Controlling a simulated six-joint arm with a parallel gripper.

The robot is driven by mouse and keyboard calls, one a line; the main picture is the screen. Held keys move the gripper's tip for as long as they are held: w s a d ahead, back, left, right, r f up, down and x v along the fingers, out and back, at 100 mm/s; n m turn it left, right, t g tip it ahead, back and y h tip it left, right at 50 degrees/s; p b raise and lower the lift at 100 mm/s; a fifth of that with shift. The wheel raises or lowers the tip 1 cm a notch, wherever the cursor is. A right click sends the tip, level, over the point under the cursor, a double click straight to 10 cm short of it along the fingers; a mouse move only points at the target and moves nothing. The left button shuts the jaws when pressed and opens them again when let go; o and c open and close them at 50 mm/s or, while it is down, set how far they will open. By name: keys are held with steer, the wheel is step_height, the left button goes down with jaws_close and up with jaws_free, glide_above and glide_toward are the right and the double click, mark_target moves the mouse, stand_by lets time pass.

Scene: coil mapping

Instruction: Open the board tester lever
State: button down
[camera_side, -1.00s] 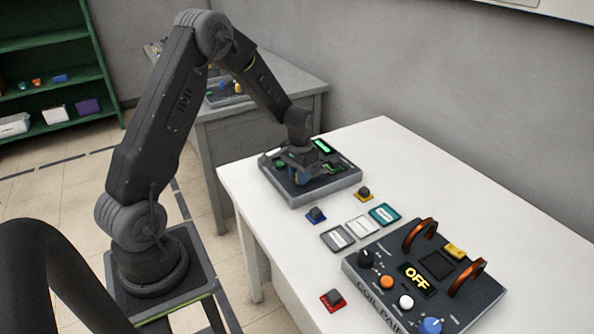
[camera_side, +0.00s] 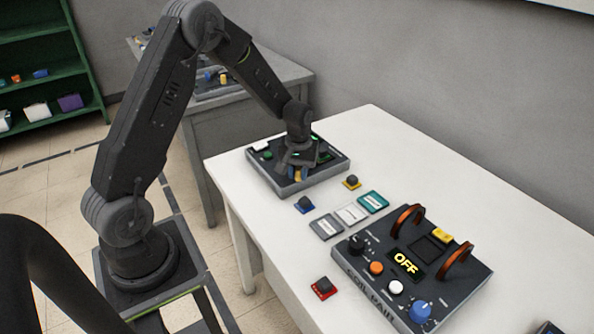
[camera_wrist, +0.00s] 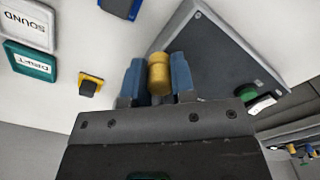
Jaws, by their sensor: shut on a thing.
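The board tester (camera_side: 283,182) is a dark, flat box on the white table, below my gripper in the side view. Its dark face also fills the upper right of the wrist view (camera_wrist: 222,50). The lever's yellow cylindrical knob (camera_wrist: 159,80) is between my blue fingers in the wrist view. My gripper (camera_wrist: 160,76) is shut on this knob, one finger on each side. In the side view my gripper (camera_side: 298,174) is tilted over the tester, and the wrist hides most of the lever.
A green button (camera_side: 268,155) sits on the tester. A blue switch (camera_side: 305,204), a yellow switch (camera_side: 352,182) and a red switch (camera_side: 323,287) stand on the table. Labelled tiles (camera_side: 351,214) lie before the coil panel (camera_side: 372,290), which reads OFF.

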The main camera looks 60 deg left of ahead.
steer(key=shift+w, duration=0.1)
steer(key=c, duration=1)
jaws_free()
steer(key=shift+o, duration=0.2)
steer(key=shift+r, duration=0.1)
step_height(320, 180, up, 14)
steer(key=shift+f, duration=0.2)
steer(key=s+d+r+m+t, duration=0.3)
steer(key=s+d+r+m, duration=0.1)
steer(key=s+d+r, duration=0.5)
steer(key=s+d+m+t, duration=0.1)
steer(key=s+d+m, duration=0.1)
steer(key=s, duration=0.4)
steer(key=s+d+r+m+t, duration=0.1)
steer(key=s+d+m, duration=0.1)
steer(key=s+d, duration=0.2)
steer(key=s, duration=0.2)
steer(key=shift+s+r+m+t, duration=0.25)
steer(key=shift+s+m+t, duration=0.05)
steer(key=shift+s, duration=0.05)
